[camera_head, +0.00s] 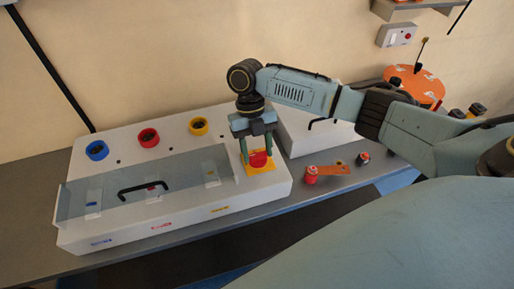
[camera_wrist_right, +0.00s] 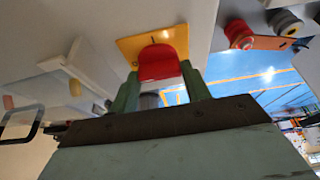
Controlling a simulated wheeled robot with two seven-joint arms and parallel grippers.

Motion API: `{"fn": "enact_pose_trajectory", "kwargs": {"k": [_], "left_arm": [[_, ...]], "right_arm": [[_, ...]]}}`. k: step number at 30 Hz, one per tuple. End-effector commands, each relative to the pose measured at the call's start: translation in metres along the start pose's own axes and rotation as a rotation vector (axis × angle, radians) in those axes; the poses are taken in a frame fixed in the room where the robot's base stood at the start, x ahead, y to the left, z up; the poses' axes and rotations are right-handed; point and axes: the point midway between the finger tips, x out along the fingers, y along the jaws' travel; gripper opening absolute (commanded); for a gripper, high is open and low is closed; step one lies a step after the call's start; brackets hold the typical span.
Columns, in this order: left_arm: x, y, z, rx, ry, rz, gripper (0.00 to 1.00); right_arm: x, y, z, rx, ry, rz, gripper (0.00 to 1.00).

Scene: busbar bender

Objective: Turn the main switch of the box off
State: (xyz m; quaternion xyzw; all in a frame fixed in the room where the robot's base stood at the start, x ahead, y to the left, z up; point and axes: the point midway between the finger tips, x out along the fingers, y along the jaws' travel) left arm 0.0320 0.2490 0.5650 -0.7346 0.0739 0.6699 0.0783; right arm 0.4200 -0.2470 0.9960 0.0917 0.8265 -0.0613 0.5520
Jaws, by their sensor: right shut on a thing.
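The white box (camera_head: 120,219) stands on the grey bench. Its main switch (camera_head: 259,160) is a red knob on a yellow square plate at the box's right end. My right gripper (camera_head: 258,158) reaches down from above, with its green fingers on either side of the red knob, shut on it. In the right wrist view the red switch (camera_wrist_right: 158,62) sits between the fingertips, in front of the yellow plate (camera_wrist_right: 130,46). The fingers partly hide the knob's sides. My left gripper is in neither view.
The box has a clear cover (camera_head: 110,200) with a black handle (camera_head: 143,187), and blue, red and yellow round sockets (camera_head: 149,137) behind it. Right of it are a second white box (camera_head: 300,135), an orange strip (camera_head: 332,170) and small red parts. An orange disc stands farther right.

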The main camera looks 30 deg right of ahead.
Motion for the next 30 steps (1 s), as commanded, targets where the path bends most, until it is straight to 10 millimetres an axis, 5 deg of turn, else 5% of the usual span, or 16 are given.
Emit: {"fn": "enact_pose_trajectory", "kwargs": {"k": [5, 6, 11, 22, 30], "left_arm": [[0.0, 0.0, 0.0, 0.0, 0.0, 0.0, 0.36], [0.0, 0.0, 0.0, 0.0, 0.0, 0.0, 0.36], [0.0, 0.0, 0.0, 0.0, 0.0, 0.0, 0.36], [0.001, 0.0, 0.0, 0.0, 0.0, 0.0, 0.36], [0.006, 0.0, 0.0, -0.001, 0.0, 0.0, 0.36]], "right_arm": [[-0.001, 0.0, 0.0, -0.003, -0.003, 0.0, 0.24], [-0.001, 0.0, 0.0, -0.003, -0.003, 0.0, 0.5], [-0.001, 0.0, 0.0, -0.002, -0.002, 0.0, 0.69], [-0.007, 0.0, 0.001, -0.001, -0.002, 0.001, 0.69], [-0.059, 0.001, 0.001, -0.002, -0.006, 0.002, 0.69]]}}
